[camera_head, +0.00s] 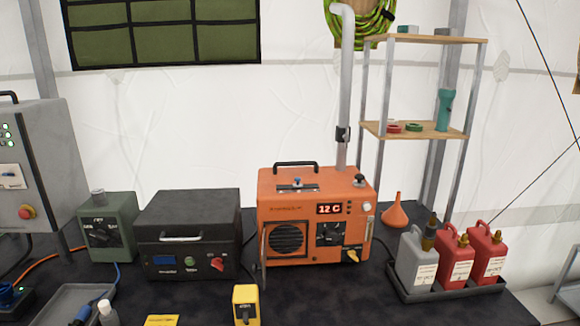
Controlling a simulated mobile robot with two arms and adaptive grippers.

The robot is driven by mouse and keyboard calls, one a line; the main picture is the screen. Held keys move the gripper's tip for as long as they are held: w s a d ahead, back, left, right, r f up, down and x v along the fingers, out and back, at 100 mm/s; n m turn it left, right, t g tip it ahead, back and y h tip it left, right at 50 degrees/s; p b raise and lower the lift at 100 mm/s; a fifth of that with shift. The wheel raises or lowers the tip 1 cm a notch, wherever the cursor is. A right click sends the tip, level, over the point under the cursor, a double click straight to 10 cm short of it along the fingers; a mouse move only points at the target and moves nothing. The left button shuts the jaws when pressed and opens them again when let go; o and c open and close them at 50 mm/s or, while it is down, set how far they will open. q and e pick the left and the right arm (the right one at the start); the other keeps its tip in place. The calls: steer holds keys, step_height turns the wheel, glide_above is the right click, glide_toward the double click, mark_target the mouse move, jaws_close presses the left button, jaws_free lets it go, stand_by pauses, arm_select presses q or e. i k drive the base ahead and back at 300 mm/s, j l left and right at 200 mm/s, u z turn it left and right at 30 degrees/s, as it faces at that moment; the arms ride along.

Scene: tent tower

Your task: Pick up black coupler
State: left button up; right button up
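No part is clearly marked as the black coupler, so I cannot tell which thing it is. A small black fitting (342,134) sits around the grey upright pipe (347,80) above the orange heater (285,205). A dark and brass-coloured piece (430,234) stands at the top of the grey canister (413,262). Neither of my grippers is in view.
A black case (190,230) and a green box (105,232) stand left of the heater. Red canisters (487,255) share a black tray (450,290) at right. A yellow meter (246,303) and white bottle (107,313) are in front. The dark tabletop (330,300) is clear at front centre.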

mark_target(429, 238)
steer(key=z, duration=1.3)
